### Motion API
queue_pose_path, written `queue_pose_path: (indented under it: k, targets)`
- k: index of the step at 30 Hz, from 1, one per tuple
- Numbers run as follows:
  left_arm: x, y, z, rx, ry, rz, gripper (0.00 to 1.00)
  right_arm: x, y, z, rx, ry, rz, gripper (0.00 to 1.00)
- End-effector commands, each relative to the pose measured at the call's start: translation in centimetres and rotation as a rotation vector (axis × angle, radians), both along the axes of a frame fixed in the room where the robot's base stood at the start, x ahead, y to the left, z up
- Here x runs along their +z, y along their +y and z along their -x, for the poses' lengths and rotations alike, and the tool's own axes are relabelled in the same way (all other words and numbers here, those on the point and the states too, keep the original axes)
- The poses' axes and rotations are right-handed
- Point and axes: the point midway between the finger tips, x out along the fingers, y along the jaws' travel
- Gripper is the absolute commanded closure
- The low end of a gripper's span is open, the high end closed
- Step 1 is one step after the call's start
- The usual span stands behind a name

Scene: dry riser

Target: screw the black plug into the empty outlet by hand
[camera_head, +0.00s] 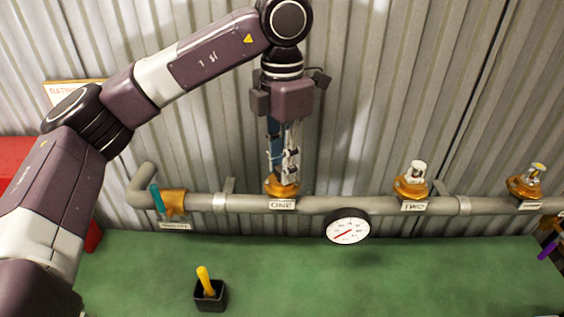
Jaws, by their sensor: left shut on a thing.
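My left gripper (284,174) points straight down over the brass outlet marked ONE (281,188). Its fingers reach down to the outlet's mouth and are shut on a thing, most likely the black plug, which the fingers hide. I cannot tell whether the threads are engaged. The brass outlet marked TWO (410,187) holds a pale fitting. The third brass outlet (524,187) at the right holds a fitting with a yellow part. My right gripper is not in view.
A grey pipe (320,205) carries the outlets along the corrugated wall. A gauge (347,227) hangs below it. A teal lever (157,198) is at left and a purple lever (548,250) at right. A black box (219,298) with a yellow-handled item stands on the green surface (420,275).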

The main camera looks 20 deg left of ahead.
Motion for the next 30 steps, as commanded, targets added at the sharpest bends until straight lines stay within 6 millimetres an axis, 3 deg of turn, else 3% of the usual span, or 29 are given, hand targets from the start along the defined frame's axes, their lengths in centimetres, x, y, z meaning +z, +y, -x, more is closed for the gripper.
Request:
queue_pose_path:
  k: [3, 4, 8, 17, 30]
  targets:
    - [0.3, 0.0, -0.1, 0.003, -0.007, 0.003, 1.00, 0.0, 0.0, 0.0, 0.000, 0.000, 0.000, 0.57]
    - [0.3, 0.0, -0.1, 0.003, -0.007, 0.003, 0.75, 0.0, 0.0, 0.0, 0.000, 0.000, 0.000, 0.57]
    - [0.2, 0.0, -0.1, 0.004, -0.005, 0.002, 0.61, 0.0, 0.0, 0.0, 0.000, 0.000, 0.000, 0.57]
    - [0.0, 0.0, 0.0, 0.024, -0.002, 0.000, 0.61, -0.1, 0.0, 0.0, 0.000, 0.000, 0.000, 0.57]
    - [0.0, 0.0, 0.0, 0.489, -0.002, -0.001, 0.61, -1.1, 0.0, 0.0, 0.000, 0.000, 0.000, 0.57]
